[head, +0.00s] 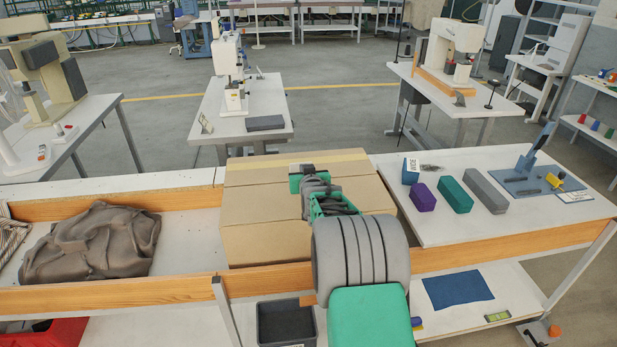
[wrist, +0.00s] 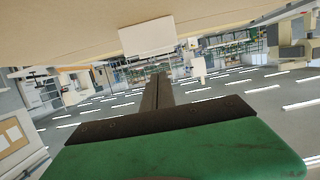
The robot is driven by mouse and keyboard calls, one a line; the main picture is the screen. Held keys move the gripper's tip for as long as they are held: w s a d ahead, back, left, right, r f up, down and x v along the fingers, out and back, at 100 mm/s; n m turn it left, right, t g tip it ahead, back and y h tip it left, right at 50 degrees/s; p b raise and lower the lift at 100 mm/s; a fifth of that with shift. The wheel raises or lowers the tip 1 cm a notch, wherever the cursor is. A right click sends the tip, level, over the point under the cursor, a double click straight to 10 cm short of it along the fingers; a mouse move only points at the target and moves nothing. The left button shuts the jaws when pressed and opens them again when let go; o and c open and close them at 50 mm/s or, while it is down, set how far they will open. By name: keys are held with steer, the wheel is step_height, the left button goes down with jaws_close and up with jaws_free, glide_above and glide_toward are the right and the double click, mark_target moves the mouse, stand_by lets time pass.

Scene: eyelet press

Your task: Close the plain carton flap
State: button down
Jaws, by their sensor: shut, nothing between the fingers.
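The plain tan carton (head: 255,242) stands on the bench in the head view, with its front face towards me. Its top panels (head: 250,180) look nearly flat from here; I cannot tell whether a flap is fully down. My arm reaches over the carton from the front, hiding part of its top. My gripper (head: 308,168) is over the far part of the top; contact cannot be made out. In the wrist view my gripper (wrist: 159,78) has its dark fingers together and empty. A tan surface (wrist: 75,40) with a pale rectangle spans above them.
A crumpled grey-brown cloth (head: 95,242) lies left of the carton in the wood-edged bench. Purple (head: 423,197), green (head: 455,194) and grey (head: 484,191) blocks stand on the right table (head: 520,222). A dark bin (head: 286,322) sits below.

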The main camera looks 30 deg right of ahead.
steer(key=r+b+v, duration=0.1)
steer(key=b+v, duration=0.2)
steer(key=v, duration=0.7)
steer(key=s+a+f+g+y, duration=0.35)
steer(key=s+f+g, duration=0.4)
steer(key=f, duration=0.75)
steer(key=s+a+f+g+y, duration=0.1)
steer(key=s+a, duration=0.2)
steer(key=s, duration=0.3)
steer(key=s+a+f+g+y, duration=0.1)
steer(key=s+a+g, duration=0.1)
steer(key=s+a, duration=0.3)
steer(key=s+a+r+n+g, duration=0.1)
steer(key=s+a+r+g, duration=0.1)
steer(key=s+a+r, duration=0.35)
steer(key=a+r+n+t, duration=0.1)
steer(key=a+r+n, duration=0.1)
steer(key=a, duration=0.3)
steer(key=w+a+r+n+t, duration=0.1)
steer(key=a+r+n, duration=0.1)
steer(key=a, duration=0.3)
steer(key=shift+w+r+t+y, duration=0.2)
steer(key=shift+r+t+y, duration=0.15)
steer(key=shift+r, duration=0.45)
